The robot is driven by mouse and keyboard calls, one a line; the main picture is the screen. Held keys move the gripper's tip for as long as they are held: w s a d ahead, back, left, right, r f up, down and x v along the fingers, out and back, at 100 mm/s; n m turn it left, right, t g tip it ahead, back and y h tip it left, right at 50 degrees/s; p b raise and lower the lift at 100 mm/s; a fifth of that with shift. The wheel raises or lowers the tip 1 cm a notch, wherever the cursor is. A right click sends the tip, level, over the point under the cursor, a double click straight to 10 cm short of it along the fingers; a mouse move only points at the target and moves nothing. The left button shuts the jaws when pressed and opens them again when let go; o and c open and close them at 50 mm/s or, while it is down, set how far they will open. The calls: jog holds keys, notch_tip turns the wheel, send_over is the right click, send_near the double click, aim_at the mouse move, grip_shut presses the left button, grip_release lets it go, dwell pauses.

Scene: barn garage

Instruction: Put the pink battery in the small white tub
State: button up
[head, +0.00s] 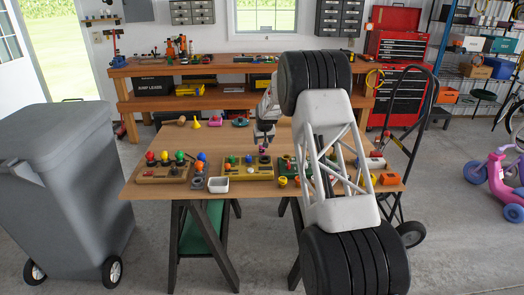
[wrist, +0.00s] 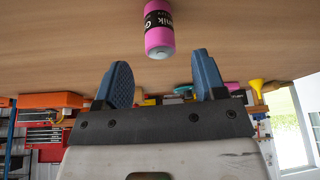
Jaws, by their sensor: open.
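The pink battery (wrist: 160,30) has a black label band and a pale metal end. In the wrist view it is at top centre, just beyond my fingertips and lined up with the gap between them; its far end is cut off by the frame. My gripper (wrist: 160,65) is open with nothing between its two blue fingers. In the head view my gripper (head: 265,136) is over the middle of the table, with a small pink patch, seemingly the battery (head: 263,149), just below it. The small white tub (head: 218,185) stands near the table's front edge, left of my gripper.
A wooden board with coloured knobs (head: 163,174) lies left of the tub, and a yellow board (head: 248,174) lies right of it. Small toys, including a yellow cone (head: 196,124), stand along the back. The table (head: 145,190) is clear at its front left corner.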

jog(key=shift+x, duration=2.1)
jog(key=shift+s, duration=0.1)
jog(key=shift+c, duration=0.3)
jog(key=c, duration=1.1)
jog(key=shift+r, duration=0.1)
jog(key=shift+r, duration=4.9)
